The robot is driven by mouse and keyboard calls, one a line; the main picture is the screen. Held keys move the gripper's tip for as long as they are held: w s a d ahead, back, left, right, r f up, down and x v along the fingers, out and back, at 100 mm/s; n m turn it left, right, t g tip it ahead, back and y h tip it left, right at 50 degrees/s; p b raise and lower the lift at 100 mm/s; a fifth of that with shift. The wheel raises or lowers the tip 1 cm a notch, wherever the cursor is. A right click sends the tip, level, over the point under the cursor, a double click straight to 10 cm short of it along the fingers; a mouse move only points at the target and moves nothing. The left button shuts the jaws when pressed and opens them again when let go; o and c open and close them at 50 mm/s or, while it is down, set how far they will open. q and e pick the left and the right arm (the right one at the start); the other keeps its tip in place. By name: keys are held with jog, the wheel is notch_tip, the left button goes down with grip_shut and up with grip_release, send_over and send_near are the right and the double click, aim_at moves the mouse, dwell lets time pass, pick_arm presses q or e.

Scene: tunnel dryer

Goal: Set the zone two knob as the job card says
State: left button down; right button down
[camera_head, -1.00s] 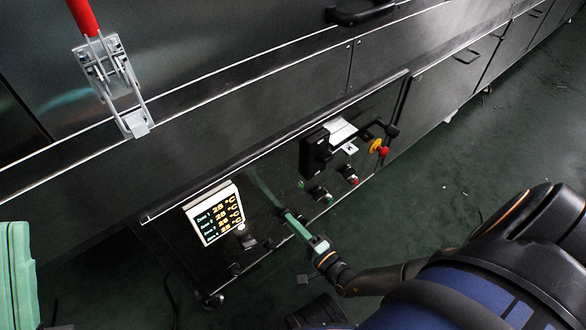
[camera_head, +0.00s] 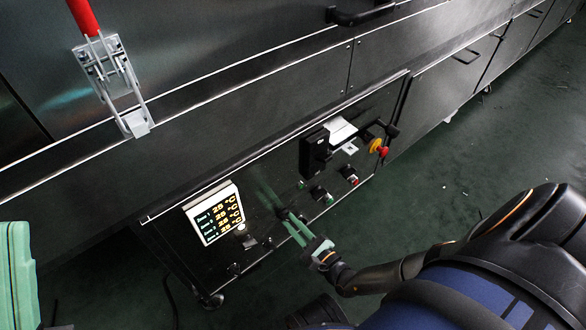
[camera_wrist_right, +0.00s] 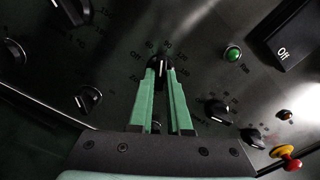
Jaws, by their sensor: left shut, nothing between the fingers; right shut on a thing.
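My right gripper (camera_head: 284,214) reaches the black control panel, and its green fingers are shut on a black dial knob (camera_wrist_right: 161,68) with a white pointer line. In the right wrist view the fingertips (camera_wrist_right: 160,76) lie on both sides of this knob. Its pointer stands roughly upright in that view, among printed numbers too small to read surely. I cannot read a zone label on it. A white sheet (camera_head: 341,131) on the panel may be the job card; its text is unreadable. My left gripper (camera_head: 16,275) shows only partly at the left edge, shut and empty, away from the panel.
A lit display (camera_head: 215,214) shows several zone temperatures around 25 °C. Other black knobs (camera_wrist_right: 88,99) sit close around the held one. A green button (camera_wrist_right: 233,54), an "Off" switch (camera_wrist_right: 284,40) and a red-and-yellow stop button (camera_head: 378,148) are to the right.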

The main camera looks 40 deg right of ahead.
jog(key=m, duration=0.4)
jog(key=shift+w+m, duration=0.1)
jog(key=shift+m, duration=0.2)
jog(key=m, duration=0.4)
jog(key=shift+m, duration=0.3)
jog(key=m, duration=0.4)
jog(key=shift+m, duration=2.5)
jog(key=c, duration=0.9)
grip_release()
jog(key=shift+o, duration=0.2)
